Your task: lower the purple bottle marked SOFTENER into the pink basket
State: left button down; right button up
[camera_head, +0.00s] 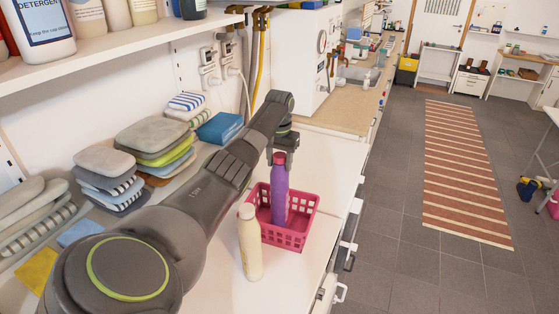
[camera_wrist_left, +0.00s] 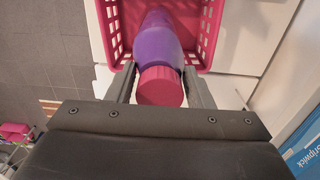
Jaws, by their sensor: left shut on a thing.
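The purple bottle (camera_head: 280,198) with a dark red cap stands upright in the head view, its lower part inside the pink basket (camera_head: 299,241). I cannot tell whether its base touches the basket floor. Its label is not readable. My left gripper (camera_head: 281,160) is at the bottle's top, shut on it. In the left wrist view, the bottle's cap (camera_wrist_left: 160,87) sits between the two fingers of my left gripper (camera_wrist_left: 160,88), with the purple body (camera_wrist_left: 157,42) reaching into the basket (camera_wrist_left: 209,35). My right gripper is not in view.
A cream bottle (camera_head: 249,243) stands close against the basket's near left side. A shelf with bottles (camera_head: 90,50) hangs above. The counter's edge and drawer handles lie right of the basket.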

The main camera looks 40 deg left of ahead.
pick_arm(q)
jog(key=shift+f+b, duration=0.45)
jog(key=shift+f, duration=0.85)
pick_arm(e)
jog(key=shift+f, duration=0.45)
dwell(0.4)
pick_arm(q)
jog(key=c, duration=0.6)
grip_release()
jog(key=shift+s+f, duration=0.1)
notch_tip(320, 180, up, 3)
jog(key=p, duration=0.3)
notch_tip(320, 180, up, 15)
jog(key=shift+f, duration=0.15)
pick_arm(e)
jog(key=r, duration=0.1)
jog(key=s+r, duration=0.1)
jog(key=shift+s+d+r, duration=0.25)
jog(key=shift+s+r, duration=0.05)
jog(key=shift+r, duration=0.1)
